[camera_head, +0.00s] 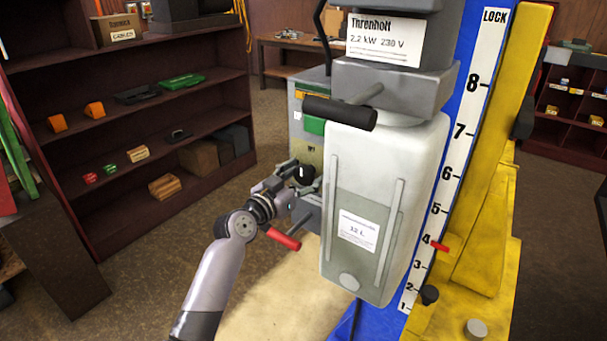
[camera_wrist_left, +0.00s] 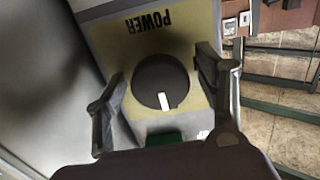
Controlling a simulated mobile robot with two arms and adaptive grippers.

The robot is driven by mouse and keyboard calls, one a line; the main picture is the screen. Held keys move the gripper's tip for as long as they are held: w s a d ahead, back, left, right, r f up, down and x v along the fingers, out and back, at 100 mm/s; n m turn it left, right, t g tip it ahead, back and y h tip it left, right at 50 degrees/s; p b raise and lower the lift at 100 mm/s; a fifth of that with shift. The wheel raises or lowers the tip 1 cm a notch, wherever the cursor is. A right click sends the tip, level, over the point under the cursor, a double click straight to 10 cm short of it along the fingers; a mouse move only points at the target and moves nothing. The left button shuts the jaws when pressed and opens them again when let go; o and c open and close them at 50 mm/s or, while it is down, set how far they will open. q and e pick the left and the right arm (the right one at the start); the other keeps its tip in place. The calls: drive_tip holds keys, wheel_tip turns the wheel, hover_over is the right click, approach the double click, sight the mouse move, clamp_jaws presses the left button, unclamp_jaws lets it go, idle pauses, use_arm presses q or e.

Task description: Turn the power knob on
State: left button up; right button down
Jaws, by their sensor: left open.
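The power knob (camera_wrist_left: 160,82) is round and black with a white pointer mark, on a yellowish panel (camera_wrist_left: 187,25) of the grey control box. In the left wrist view its mark points down, away from the upside-down word POWER (camera_wrist_left: 148,21). In the head view the knob (camera_head: 304,174) shows small beside the white tank. My left gripper (camera_head: 302,184) is at the panel; in the wrist view its open fingers (camera_wrist_left: 160,72) stand on either side of the knob, with gaps visible on both sides. I cannot tell how deep the fingertips reach. My right gripper is not in view.
The white tank (camera_head: 345,165) and a black cylindrical bar (camera_head: 340,112) stand close right of my left gripper. A red-gripped lever (camera_head: 283,238) is just below it. A blue and yellow lift column (camera_head: 470,200) is further right. Shelves (camera_head: 160,100) stand at left; floor between is open.

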use_arm(q)
drive_tip(key=shift+c, duration=0.4)
drive_tip(key=c, duration=1.1)
